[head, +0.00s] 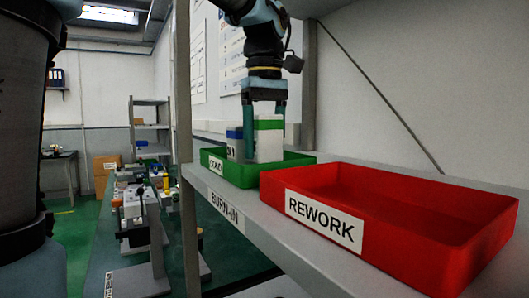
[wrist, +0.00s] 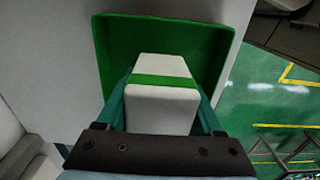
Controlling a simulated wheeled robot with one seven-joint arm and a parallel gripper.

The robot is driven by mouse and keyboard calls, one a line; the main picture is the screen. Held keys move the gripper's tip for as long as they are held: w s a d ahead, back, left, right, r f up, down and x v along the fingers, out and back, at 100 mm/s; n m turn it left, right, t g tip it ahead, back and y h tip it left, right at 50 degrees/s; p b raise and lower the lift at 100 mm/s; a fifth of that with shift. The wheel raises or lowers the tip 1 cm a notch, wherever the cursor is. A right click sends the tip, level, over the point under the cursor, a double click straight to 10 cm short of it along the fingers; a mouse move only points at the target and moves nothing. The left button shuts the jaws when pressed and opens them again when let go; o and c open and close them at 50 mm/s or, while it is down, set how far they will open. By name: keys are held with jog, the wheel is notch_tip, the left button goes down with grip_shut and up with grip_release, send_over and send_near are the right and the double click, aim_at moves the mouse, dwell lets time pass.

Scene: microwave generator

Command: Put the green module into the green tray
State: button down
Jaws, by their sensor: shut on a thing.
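The green module (head: 269,139) is a white block with a green band near its top. My gripper (head: 264,150) is shut on it, with one finger on each side, and holds it upright. It is at the green tray (head: 236,174), which carries a "GOOD" label; its lower part is within the tray's outline. In the wrist view the module (wrist: 162,103) shows between my fingers, with the green tray (wrist: 195,42) around and behind it. I cannot tell whether its base touches the tray floor.
A red tray (head: 335,232) labelled "REWORK" stands empty to the right on the same grey shelf (head: 290,262). A blue-banded white block (head: 234,134) shows beside the green module; its exact place is unclear. A grey shelf post (head: 184,130) stands at the left.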

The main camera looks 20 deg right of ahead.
jog(key=shift+f, duration=1.1)
jog(key=shift+f, duration=0.1)
grip_release()
notch_tip(320, 180, up, 8)
jog(key=shift+f+b, duration=0.15)
jog(key=shift+b, duration=0.4)
